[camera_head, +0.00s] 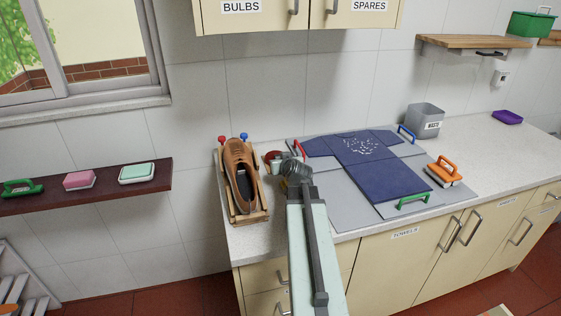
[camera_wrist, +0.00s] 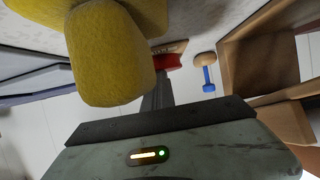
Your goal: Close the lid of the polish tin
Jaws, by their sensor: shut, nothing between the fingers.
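A small red round thing, probably the polish tin (camera_head: 271,155), sits on the counter just right of the shoe stand, partly hidden by my gripper (camera_head: 290,171). A red piece, probably part of the tin (camera_wrist: 168,62), shows in the wrist view just beyond my shut, dark fingers (camera_wrist: 156,92). I cannot tell whether its lid is open or how it is tilted. My gripper is empty and close to it; I cannot tell if they touch. A fuzzy yellow block (camera_wrist: 110,60) hangs large at the upper left of the wrist view, very near the camera.
A brown shoe (camera_head: 240,172) stands in a wooden stand (camera_head: 254,216) left of my gripper. An orange-handled brush (camera_head: 443,172) and a grey waste bin (camera_head: 424,119) are farther right.

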